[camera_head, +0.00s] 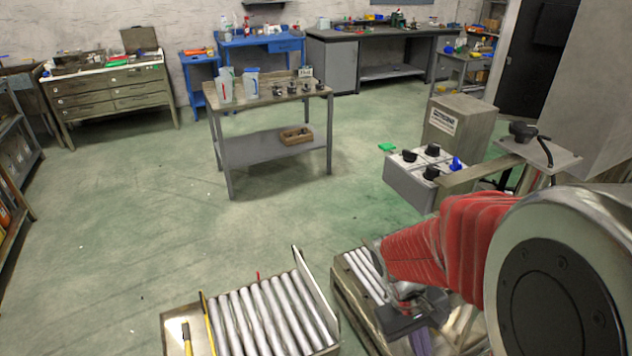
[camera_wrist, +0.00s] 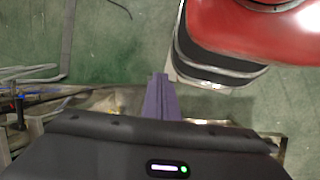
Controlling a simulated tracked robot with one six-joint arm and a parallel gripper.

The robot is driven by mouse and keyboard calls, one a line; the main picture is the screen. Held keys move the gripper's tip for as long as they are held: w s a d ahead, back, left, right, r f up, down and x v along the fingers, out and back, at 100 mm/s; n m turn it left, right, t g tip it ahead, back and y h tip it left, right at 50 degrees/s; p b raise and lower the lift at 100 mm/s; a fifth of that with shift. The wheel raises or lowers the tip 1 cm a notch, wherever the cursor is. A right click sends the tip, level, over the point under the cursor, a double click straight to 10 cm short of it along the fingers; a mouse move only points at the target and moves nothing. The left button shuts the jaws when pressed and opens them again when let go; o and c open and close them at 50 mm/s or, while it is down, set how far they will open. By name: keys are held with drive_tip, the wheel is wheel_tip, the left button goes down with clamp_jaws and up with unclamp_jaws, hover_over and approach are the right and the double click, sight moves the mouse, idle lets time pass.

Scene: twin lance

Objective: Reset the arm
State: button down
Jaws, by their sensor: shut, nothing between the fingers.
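My arm (camera_head: 455,240), in a red ribbed sleeve, reaches from the right edge down toward the lower middle of the head view. My gripper (camera_head: 421,343) points downward at its end, beside and partly over the roller deck at the lower right. In the wrist view the two purple-grey fingers of my gripper (camera_wrist: 159,76) are together, with nothing held between them. Green floor lies beyond the fingertips.
A roller tray (camera_head: 268,312) with metal rollers lies front centre. A control box (camera_head: 425,180) with black and blue knobs stands right of centre. A workbench (camera_head: 270,97) carries jugs and small items. Open green floor (camera_head: 130,210) spreads to the left.

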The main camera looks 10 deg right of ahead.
drive_tip(key=w+a+r+t+y, duration=0.1)
drive_tip(key=a+r+t, duration=0.3)
drive_tip(key=r, duration=0.5)
drive_tip(key=w+a+r+t+y, duration=0.2)
drive_tip(key=a+r+t, duration=0.3)
drive_tip(key=a+r, duration=0.3)
drive_tip(key=shift+w+a+r+m, duration=0.15)
drive_tip(key=shift+a+r+m, duration=0.15)
drive_tip(key=shift+r, duration=0.2)
